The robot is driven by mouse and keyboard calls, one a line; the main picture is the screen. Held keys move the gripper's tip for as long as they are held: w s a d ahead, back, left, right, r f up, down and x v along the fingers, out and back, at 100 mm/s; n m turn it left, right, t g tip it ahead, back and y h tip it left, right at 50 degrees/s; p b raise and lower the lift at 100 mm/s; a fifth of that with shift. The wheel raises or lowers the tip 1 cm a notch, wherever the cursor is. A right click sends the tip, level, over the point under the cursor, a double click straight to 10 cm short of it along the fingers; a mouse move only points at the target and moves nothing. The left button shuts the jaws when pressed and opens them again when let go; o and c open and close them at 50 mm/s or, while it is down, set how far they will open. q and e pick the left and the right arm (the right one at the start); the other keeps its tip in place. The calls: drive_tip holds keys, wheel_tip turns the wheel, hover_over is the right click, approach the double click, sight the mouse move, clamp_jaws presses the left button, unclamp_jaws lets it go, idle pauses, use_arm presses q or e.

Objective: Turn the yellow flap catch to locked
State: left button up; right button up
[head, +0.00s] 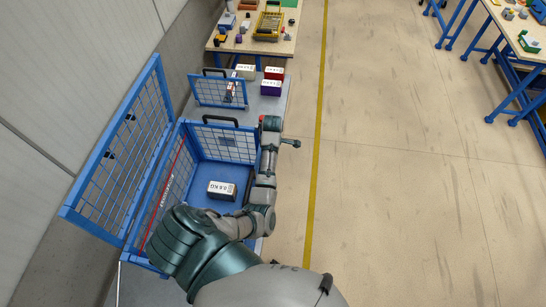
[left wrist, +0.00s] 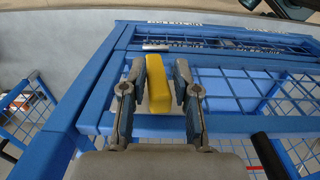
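The yellow flap catch (left wrist: 158,92) shows in the left wrist view as an upright yellow block beside the blue mesh frame (left wrist: 95,110). My left gripper (left wrist: 157,75) has its two fingers on either side of the catch. A narrow gap shows between the catch and the right finger; whether the left finger touches it I cannot tell. In the head view my left arm reaches along the right side of the blue mesh crate (head: 183,200), its hand (head: 270,135) near the far right corner. The catch is hidden there. My right gripper is in neither view.
The crate's large mesh door (head: 125,150) stands open on the left. A white-labelled box (head: 221,190) lies inside. Beyond are a smaller mesh panel (head: 218,92), several small boxes and a workbench (head: 232,45). Open floor (head: 400,180) lies right of the yellow line.

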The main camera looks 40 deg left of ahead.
use_arm(q)
drive_tip(key=shift+s+a+f, duration=0.1)
drive_tip(key=shift+a+f, duration=0.2)
clamp_jaws()
drive_tip(key=shift+s+a+f, duration=0.1)
drive_tip(key=shift+s+a, duration=0.1)
drive_tip(key=shift+a, duration=0.6)
drive_tip(key=shift+w+d, duration=0.1)
drive_tip(key=shift+d, duration=0.1)
drive_tip(key=t, duration=0.1)
drive_tip(key=t+y, duration=0.1)
drive_tip(key=shift+s+d+t, duration=0.2)
drive_tip(key=shift+d+t, duration=0.05)
drive_tip(key=shift+t, duration=0.05)
drive_tip(key=shift+s+d+t+y, duration=0.1)
drive_tip(key=shift+s+t+y, duration=0.05)
drive_tip(key=shift+t+y, duration=0.8)
drive_tip(key=shift+t, duration=0.75)
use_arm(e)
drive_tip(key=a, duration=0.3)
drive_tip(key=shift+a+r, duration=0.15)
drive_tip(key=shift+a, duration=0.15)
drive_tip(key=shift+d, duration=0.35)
